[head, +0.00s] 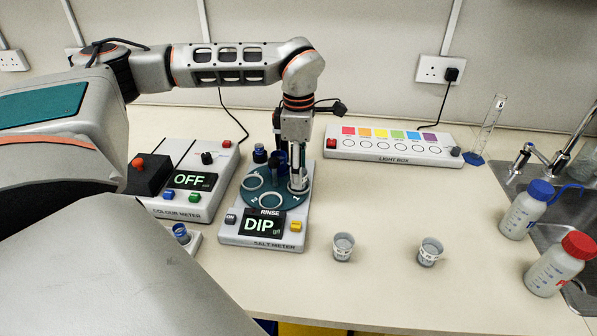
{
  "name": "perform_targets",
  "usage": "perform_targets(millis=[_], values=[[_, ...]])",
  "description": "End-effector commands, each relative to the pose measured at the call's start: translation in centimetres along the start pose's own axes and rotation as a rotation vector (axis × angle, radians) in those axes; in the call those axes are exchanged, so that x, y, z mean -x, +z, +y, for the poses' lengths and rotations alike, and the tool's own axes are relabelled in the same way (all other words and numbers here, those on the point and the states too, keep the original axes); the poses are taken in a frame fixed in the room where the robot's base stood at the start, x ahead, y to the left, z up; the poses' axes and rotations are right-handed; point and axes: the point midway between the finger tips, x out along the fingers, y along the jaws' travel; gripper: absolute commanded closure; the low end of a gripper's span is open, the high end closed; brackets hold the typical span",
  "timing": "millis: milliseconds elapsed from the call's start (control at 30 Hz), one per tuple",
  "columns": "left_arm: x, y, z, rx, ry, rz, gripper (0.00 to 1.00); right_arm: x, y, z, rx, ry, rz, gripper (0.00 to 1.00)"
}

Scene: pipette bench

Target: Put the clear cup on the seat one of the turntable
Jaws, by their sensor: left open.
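Two small, pale, see-through cups with labels stand upright on the bench: one cup (343,247) right of the salt meter, another cup (430,252) further right. I cannot tell which is the clear cup. My right gripper is out of view.
The colour meter (177,213) is left of the salt meter. A light box (390,144) and a measuring cylinder (487,130) stand behind. Blue-capped (524,212) and red-capped (558,268) bottles stand near the sink at right. The bench around the cups is clear.

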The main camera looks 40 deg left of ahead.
Motion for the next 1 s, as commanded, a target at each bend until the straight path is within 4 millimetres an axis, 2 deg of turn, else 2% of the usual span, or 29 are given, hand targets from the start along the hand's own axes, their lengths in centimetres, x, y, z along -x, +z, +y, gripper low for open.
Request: perform_targets(millis=[300,500,700,1000], values=[[6.7,0.1,0.1,0.002,0.004,-0.004,0.56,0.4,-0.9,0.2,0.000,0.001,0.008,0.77],[9.8,0.1,0.0,0.001,0.002,-0.002,0.56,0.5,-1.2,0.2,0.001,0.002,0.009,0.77],[11.0,0.0,0.0,0.001,0.001,-0.001,0.56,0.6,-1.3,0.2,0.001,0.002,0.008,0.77],[11.1,0.0,0.0,0.001,0.000,-0.001,0.56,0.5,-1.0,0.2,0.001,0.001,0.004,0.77]])
